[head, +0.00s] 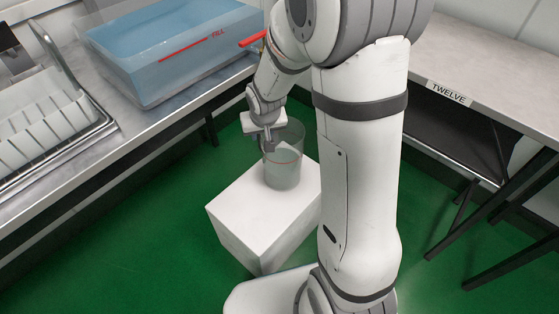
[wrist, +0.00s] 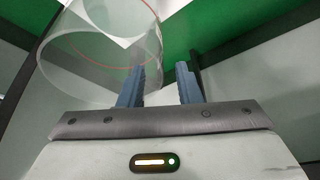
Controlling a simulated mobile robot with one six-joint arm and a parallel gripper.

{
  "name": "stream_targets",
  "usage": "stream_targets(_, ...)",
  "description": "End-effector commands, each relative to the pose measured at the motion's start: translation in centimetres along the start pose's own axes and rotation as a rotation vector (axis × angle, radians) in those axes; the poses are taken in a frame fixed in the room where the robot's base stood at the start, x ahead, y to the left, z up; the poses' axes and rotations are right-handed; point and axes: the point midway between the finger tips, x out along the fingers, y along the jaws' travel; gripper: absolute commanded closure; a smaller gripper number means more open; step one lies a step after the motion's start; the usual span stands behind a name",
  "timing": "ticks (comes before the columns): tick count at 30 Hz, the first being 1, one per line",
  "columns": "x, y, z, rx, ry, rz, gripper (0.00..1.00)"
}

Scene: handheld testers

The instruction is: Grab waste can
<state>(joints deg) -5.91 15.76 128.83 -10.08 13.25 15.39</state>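The waste can (head: 284,172) is a clear, see-through cylinder with a thin red line around it. It stands upright on a white box (head: 250,222). My gripper (head: 268,146) is at the can's upper left rim in the head view. In the wrist view the can (wrist: 75,62) fills the upper left, and my gripper (wrist: 160,86) is open with a clear gap between its fingers. The left finger overlaps the can's wall and the right finger is outside its outline. I cannot tell whether either finger touches the can.
A blue liquid-filled tank (head: 170,48) and a white rack (head: 48,125) stand on the left metal counter (head: 150,125). Another counter (head: 490,62), labelled TWELVE, is at the right. Green floor (head: 160,235) is open around the box.

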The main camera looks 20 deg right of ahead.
Motion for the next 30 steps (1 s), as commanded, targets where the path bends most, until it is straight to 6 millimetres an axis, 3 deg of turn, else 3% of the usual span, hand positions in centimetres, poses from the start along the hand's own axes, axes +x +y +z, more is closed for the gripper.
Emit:
stream_targets(1, 1.28, -0.02, 0.19, -0.001, -0.002, 0.000, 0.69)
stream_targets(3, 1.86, -0.04, 0.07, -0.001, 0.001, 0.000, 0.69)
stream_targets(10, 1.85, -0.06, -0.04, -0.001, 0.001, 0.000, 0.69)
stream_targets(21, 1.84, -0.10, -0.01, -0.001, 0.001, 0.000, 0.99)
stream_targets(30, 1.84, -0.14, 0.00, -0.002, 0.001, -0.001, 1.00)
